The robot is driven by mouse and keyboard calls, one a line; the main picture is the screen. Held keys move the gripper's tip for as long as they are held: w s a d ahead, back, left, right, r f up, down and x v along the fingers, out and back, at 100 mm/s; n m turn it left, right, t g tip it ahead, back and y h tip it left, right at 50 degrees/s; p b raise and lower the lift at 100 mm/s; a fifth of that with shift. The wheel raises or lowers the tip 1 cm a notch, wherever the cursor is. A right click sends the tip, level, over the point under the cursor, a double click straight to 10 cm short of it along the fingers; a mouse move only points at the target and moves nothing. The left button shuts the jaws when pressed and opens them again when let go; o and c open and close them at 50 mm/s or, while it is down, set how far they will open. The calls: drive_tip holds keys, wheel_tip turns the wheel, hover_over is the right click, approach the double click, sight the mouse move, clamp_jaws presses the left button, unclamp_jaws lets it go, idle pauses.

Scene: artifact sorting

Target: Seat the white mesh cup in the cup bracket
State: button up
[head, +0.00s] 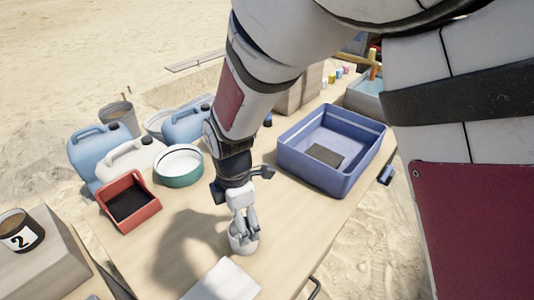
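A small white round thing (243,243), which looks like the white mesh cup, is on the wooden table near its front. My gripper (244,221) points down at it, with the fingertips at or inside its rim. The fingers overlap the cup in this view, so I cannot tell whether they grip it. Any mesh is too small to make out. I cannot pick out the cup bracket with certainty.
A blue tray (292,165) holding a dark flat piece stands right of my arm. A red bin (129,205), a green-and-white basin (180,180) and several jugs stand left. A white flat slab (225,281) lies in front of the cup. Bare tabletop (300,222) shows right of the gripper.

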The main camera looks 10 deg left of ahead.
drive_tip(key=shift+f+b, duration=0.5)
drive_tip(key=shift+f, duration=2.15)
drive_tip(key=shift+s, duration=0.1)
drive_tip(key=c, duration=1.2)
drive_tip(key=shift+r, duration=0.15)
